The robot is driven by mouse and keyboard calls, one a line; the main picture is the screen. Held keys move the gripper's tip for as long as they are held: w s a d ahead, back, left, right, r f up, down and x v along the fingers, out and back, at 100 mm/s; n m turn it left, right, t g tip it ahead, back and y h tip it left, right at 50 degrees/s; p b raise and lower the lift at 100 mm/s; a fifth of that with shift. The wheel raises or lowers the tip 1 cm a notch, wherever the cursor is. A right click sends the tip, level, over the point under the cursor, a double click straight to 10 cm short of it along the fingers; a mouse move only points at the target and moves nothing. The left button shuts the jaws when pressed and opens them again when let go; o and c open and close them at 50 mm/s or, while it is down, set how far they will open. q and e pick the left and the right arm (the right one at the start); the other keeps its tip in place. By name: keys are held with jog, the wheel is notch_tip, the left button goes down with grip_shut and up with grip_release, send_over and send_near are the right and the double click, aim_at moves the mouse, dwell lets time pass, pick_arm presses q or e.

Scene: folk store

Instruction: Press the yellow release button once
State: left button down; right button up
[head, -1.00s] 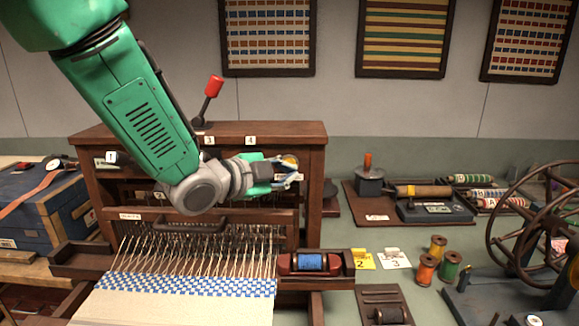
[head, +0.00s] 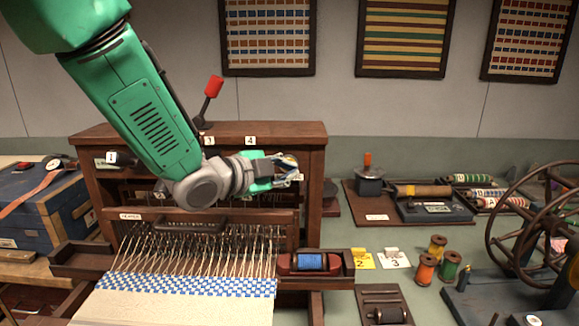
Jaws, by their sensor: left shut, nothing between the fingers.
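My left gripper (head: 286,169) is shut and empty, in front of the right end of the loom's upper frame (head: 315,160). Its arm comes in from the upper left across the loom. The yellow release button cannot be made out clearly now; the fingers cover the spot where a yellow round patch showed before. Whether the fingertips touch it, I cannot tell. My right gripper is not in view.
A red-knobbed lever (head: 213,87) rises behind my arm. Woven blue-and-white cloth (head: 190,287) lies below. A shuttle with blue thread (head: 312,262) sits to the right. Thread spools (head: 425,270) and a spoked wheel (head: 535,225) stand on the right bench.

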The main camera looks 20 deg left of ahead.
pick_arm(q)
jog(key=shift+w+a, duration=0.1)
jog(key=shift+w, duration=0.35)
dwell(0.5)
jog(key=shift+s, duration=0.95)
jog(key=shift+s+d+b, duration=0.25)
jog(key=shift+s+d, duration=0.05)
jog(key=shift+s, duration=0.5)
jog(key=shift+s+d+b, duration=0.2)
jog(key=shift+s+d, duration=0.05)
jog(key=shift+s, duration=0.55)
jog(key=shift+s+d+b, duration=0.25)
jog(key=shift+s+d, duration=0.05)
jog(key=shift+s, duration=0.5)
